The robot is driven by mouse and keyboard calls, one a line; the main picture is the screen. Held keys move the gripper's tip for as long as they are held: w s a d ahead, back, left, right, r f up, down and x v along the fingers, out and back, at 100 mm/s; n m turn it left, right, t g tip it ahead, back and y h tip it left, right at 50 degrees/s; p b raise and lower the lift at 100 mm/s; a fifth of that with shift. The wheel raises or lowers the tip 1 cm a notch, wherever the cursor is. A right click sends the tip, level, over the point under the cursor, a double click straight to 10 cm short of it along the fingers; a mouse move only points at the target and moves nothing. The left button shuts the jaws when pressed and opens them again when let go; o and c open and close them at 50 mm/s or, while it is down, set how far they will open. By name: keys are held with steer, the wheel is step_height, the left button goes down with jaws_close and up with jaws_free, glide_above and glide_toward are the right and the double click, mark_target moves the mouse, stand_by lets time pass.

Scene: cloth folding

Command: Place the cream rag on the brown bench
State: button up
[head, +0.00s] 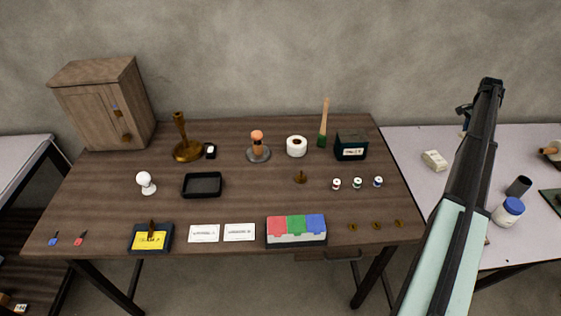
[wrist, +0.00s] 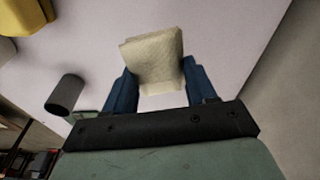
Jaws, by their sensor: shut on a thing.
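The cream rag (wrist: 152,55) is a folded, block-like cloth between the two blue fingers of my gripper (wrist: 158,88) in the wrist view. My gripper is shut on it, with a pale tabletop behind. In the head view my gripper (head: 465,115) is at the upper right, over the back of the pale table and partly hidden by my arm. A small cream block (head: 434,160) shows just left of my arm; I cannot tell whether it is the held rag. The brown bench (head: 240,205) is the wooden table in the middle, left of my gripper.
The bench holds a brown cabinet (head: 103,103), a black tray (head: 202,185), a dark box (head: 351,145), a coloured block set (head: 296,230) and several small items. Bare wood shows between them. A blue-lidded jar (head: 509,211) and dark cup (head: 518,187) stand on the pale table (head: 405,143).

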steer(key=w+a+r+n, duration=0.2)
steer(key=w+a, duration=0.8)
steer(key=a, duration=0.5)
step_height(320, 180, up, 6)
steer(key=n+t, duration=0.1)
steer(key=n, duration=0.5)
glide_above(343, 122)
steer(key=s, duration=0.3)
steer(key=n, duration=0.2)
steer(key=s+a+n+y, duration=0.1)
steer(key=n, duration=0.2)
steer(key=s+a+n, duration=0.1)
steer(key=n, duration=0.2)
steer(key=shift+r+t+y, duration=0.1)
steer(key=shift+t+y, duration=0.2)
steer(key=shift+y, duration=0.1)
steer(key=shift+f, duration=5.05)
